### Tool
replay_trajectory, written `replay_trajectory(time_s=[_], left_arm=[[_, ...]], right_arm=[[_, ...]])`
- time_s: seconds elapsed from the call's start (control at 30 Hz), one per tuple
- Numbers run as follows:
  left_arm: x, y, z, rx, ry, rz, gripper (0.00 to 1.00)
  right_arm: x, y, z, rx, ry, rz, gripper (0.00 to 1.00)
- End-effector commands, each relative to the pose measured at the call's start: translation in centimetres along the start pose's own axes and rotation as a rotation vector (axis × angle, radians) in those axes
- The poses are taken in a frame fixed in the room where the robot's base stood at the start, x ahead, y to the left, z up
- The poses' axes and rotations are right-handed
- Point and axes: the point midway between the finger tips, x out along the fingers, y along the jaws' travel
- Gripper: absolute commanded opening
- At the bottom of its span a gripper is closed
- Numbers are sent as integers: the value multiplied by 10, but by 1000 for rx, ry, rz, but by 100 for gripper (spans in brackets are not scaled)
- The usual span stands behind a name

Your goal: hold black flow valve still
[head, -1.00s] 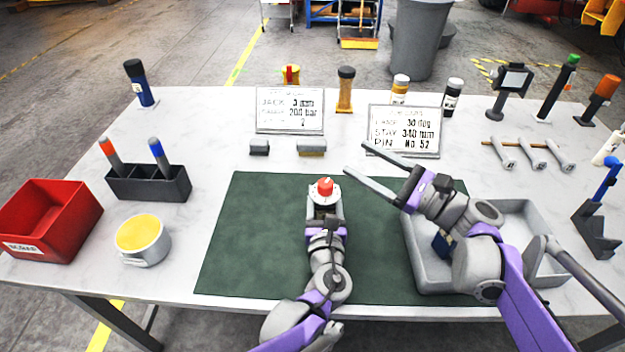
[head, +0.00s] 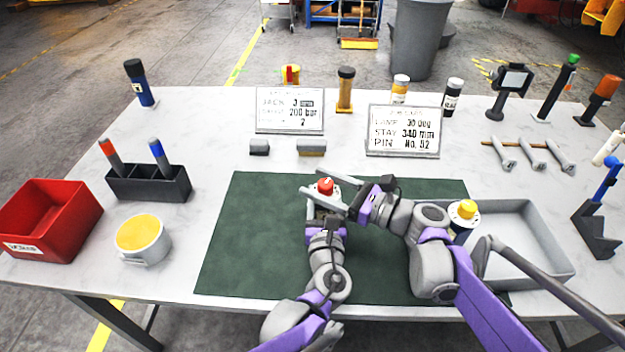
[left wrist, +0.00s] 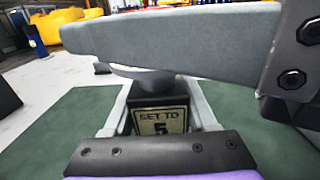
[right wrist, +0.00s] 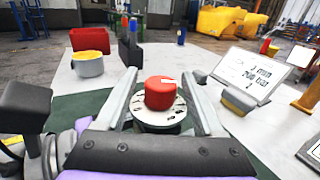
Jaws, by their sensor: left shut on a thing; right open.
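The black flow valve stands on the green mat, with a red knob (head: 325,185) on a pale graduated dial (right wrist: 160,112). In the left wrist view its dark body (left wrist: 160,101) carries a label reading "SET TO 5". My left gripper (head: 326,207) is shut on the body, one finger on each side. My right gripper (right wrist: 160,95) is open, with its fingers on either side of the red knob and apart from it. In the left wrist view my right gripper's finger crosses the top and hides the knob.
A grey tray (head: 545,240) on the right holds a valve with a yellow knob (head: 466,209), partly behind my right arm. Two sign cards (head: 290,110) (head: 404,131) stand behind the mat (head: 240,230). A red bin (head: 50,215) and a yellow-topped tin (head: 142,238) are on the left.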

Motion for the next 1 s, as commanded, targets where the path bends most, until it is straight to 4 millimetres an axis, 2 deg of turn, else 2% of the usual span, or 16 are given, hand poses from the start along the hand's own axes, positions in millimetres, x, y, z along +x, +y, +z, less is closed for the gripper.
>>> replay_trajectory(time_s=[0.2,0.5,0.9,1.0], left_arm=[[0,0,0,1,-1,1,0],[0,0,0,1,-1,1,0],[0,0,0,1,-1,1,0],[0,0,0,1,-1,1,0]], right_arm=[[19,0,0,-1,0,0,70],[20,0,0,-1,0,-1,70],[20,0,0,-1,0,-1,0],[20,0,0,-1,0,-1,0]])
